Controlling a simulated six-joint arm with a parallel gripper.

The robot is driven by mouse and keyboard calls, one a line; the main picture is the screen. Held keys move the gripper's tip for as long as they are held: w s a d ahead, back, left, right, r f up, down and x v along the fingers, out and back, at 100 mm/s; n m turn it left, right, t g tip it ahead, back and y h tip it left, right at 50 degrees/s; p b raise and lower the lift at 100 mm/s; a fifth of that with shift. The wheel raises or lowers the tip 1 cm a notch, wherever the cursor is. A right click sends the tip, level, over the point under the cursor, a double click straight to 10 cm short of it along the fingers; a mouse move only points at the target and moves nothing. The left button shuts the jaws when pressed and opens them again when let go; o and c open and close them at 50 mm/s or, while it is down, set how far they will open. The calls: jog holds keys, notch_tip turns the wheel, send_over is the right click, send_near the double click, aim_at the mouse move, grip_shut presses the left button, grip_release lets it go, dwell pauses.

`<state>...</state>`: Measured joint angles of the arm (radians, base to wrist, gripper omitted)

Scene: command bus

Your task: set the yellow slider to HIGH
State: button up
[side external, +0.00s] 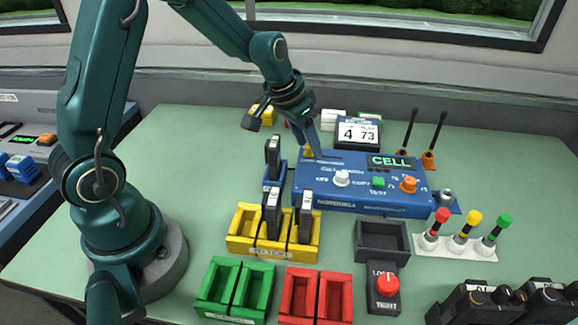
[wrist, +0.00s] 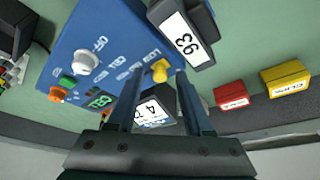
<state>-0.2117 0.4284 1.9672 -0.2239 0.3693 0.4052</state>
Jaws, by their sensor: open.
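The yellow slider (wrist: 160,70) is a small knob near one edge of the blue panel (wrist: 108,42), close to lettering that seems to read LOW. In the wrist view it shows between the two fingertips of my open gripper (wrist: 159,72); I cannot tell whether either finger touches it. In the side view my gripper (side external: 313,146) is low over the back left part of the blue panel (side external: 330,195). A bit of the yellow slider (side external: 308,153) shows beside the fingers; most of it is hidden. A HIGH mark is not readable.
The panel has a white knob (side external: 341,178), a green button (side external: 378,182) and an orange knob (side external: 409,184). A black device (side external: 273,155) stands left of the panel. A display reading 4 73 (side external: 358,132) stands behind. A yellow rack (side external: 243,243) holds black devices in front.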

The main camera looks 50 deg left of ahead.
grip_shut()
dwell(1.4)
